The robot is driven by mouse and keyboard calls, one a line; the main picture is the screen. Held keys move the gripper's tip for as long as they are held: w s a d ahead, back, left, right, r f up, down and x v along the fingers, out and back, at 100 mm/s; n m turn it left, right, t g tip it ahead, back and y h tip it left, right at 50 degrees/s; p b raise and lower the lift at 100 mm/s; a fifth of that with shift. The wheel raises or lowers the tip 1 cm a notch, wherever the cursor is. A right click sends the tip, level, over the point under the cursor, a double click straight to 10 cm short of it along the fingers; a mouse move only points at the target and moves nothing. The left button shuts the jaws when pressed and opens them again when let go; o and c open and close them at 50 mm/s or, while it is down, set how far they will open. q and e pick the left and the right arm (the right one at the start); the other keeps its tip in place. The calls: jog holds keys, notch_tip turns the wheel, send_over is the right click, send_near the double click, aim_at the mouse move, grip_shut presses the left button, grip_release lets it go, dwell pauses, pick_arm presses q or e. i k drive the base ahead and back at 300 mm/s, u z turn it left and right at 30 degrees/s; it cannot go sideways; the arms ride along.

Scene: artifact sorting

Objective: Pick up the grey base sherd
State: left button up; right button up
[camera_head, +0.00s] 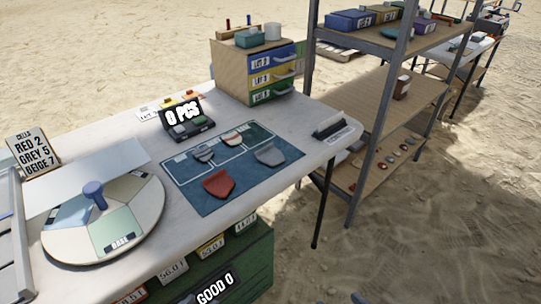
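Two grey sherds lie flat on a blue marked mat (207,204) on the white table. One grey sherd (270,154) is at the mat's right; a smaller grey one (203,153) is at its upper left. I cannot tell from here which is the base piece. A red sherd (219,184) lies at the mat's front, and a beige sherd with a reddish edge (231,139) lies at the back. Neither of my grippers can be made out in this view.
A round sorting wheel (146,211) with a blue knob stands at left, near a cell sign (33,155). A scale (186,120) reading 0 PCS and a drawer cabinet (233,72) stand behind the mat. A black-topped holder (330,128) is at the right edge; shelves stand beyond.

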aim_at(269, 154)
jog(key=z, duration=1.7)
jog(key=i, duration=1.6)
jog(key=u, duration=4.1)
